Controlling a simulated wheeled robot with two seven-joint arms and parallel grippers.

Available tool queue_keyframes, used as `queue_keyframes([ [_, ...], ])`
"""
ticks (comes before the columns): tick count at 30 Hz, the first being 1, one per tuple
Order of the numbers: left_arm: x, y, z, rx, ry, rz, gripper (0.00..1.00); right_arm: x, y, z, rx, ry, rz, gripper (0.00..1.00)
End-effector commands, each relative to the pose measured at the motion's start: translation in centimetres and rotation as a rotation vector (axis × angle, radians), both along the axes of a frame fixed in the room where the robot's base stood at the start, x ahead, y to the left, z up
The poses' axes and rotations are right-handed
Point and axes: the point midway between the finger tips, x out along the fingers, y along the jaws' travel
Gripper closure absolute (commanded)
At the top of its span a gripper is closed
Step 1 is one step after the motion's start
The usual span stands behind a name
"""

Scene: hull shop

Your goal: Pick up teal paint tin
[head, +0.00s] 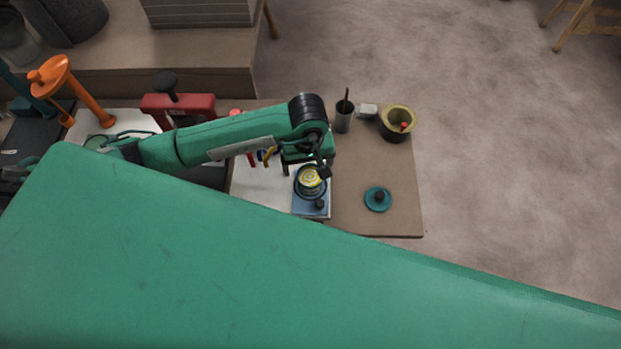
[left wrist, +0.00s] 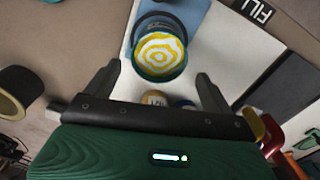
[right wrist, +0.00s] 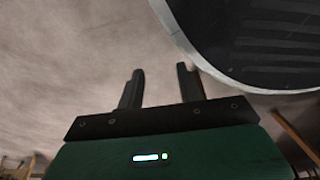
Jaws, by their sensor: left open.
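The teal paint tin (head: 311,190) stands on a blue pad on the table, with a yellow-and-white ringed top. In the left wrist view the tin (left wrist: 160,73) shows its teal side and ringed top, just ahead of the fingertips. My left gripper (head: 305,168) is over the tin in the head view, with its fingers apart. In the left wrist view my left gripper (left wrist: 158,80) is open and empty, its fingers spread wider than the tin. My right gripper (right wrist: 161,72) is open and empty, away from the tin; I do not make it out in the head view.
A teal lid-like disc (head: 377,204) with a dark knob lies right of the tin. A dark cup (head: 343,122) and an olive-rimmed pot (head: 394,131) stand behind. The blue pad (head: 309,212) lies on a white board. A large green surface hides the near side.

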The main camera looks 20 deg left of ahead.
Motion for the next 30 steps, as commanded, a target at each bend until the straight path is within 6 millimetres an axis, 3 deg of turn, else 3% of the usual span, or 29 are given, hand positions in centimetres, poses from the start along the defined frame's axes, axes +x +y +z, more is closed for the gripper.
queue_keyframes([
  [12,-0.7,-0.7,-4.5,0.000,0.002,0.002,0.14,-2.3,-0.8,-1.5,-0.006,0.005,0.004,0.64],
  [21,-0.7,-0.8,-5.2,-0.001,-0.002,0.000,0.14,-2.4,-0.9,-1.6,-0.006,0.005,0.005,0.64],
  [23,-0.7,-0.7,-5.2,-0.002,-0.001,0.000,0.22,-2.4,-0.9,-1.6,-0.006,0.005,0.005,0.64],
  [30,-0.7,-0.7,-5.2,-0.001,0.000,0.000,0.69,-2.5,-0.9,-1.6,-0.007,0.006,0.005,0.64],
])
